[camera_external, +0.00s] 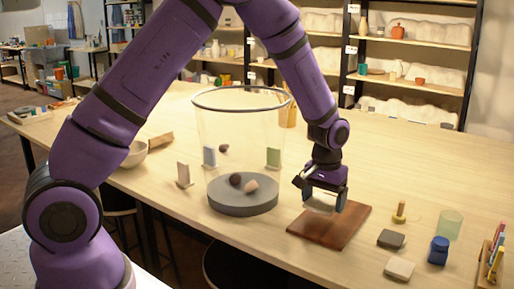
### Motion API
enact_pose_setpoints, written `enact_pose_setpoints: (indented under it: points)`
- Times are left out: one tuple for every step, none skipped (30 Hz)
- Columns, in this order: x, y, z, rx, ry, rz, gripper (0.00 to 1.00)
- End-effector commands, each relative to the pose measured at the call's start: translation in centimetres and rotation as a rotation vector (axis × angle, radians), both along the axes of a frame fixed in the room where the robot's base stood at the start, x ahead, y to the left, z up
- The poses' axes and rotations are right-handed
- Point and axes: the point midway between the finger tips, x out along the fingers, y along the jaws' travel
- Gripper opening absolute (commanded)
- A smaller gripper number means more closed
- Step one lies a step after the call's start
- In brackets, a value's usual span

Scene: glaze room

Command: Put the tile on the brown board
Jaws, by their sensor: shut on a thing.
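The brown board (338,228) lies flat on the table, right of the large clear cylinder. My gripper (320,194) hangs over the board's back left part, pointing down. It is shut on a pale, whitish piece that looks like the tile (320,203). The fingers partly cover this piece, so its full shape is hidden. It is at or just above the board; I cannot tell whether it touches the wood.
The clear cylinder (243,130) with stones on a grey base stands close left of my gripper.

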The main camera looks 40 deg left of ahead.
Motion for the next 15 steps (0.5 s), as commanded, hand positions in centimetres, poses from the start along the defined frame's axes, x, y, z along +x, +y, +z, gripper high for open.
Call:
enact_pose_setpoints:
  points:
    - [0.9,-0.3,-0.1,0.0,0.0,0.0,0.57]
    - [1.3,-0.5,-0.1,0.0,0.0,0.0,0.57]
    - [1.7,-0.7,-0.2,0.0,0.0,0.0,0.57]
    - [2.0,-0.8,-0.2,0.0,0.0,0.0,0.57]
    - [2.2,-0.9,-0.3,0.0,0.0,0.0,0.57]
    - [2.4,-1.0,-0.3,0.0,0.001,0.0,0.57]
    - [2.6,-1.0,-0.2,0.0,0.001,0.0,0.57]
    - [2.7,-1.1,-0.2,0.0,0.0,0.0,0.57]
    - [2.9,-1.2,-0.3,0.0,0.0,0.0,0.57]
    - [3.0,-1.2,-0.3,0.0,0.0,0.0,0.57]
    - [3.3,-1.3,-0.3,0.0,0.0,0.0,0.57]
    - [3.6,-1.5,-0.4,0.0,0.0,0.0,0.57]
    - [3.5,-1.4,-0.9,0.001,0.003,0.0,0.57]
    - [3.4,-1.4,-1.4,0.002,0.004,0.0,0.57]
    - [3.4,-1.4,-2.0,0.002,0.004,0.0,0.57]
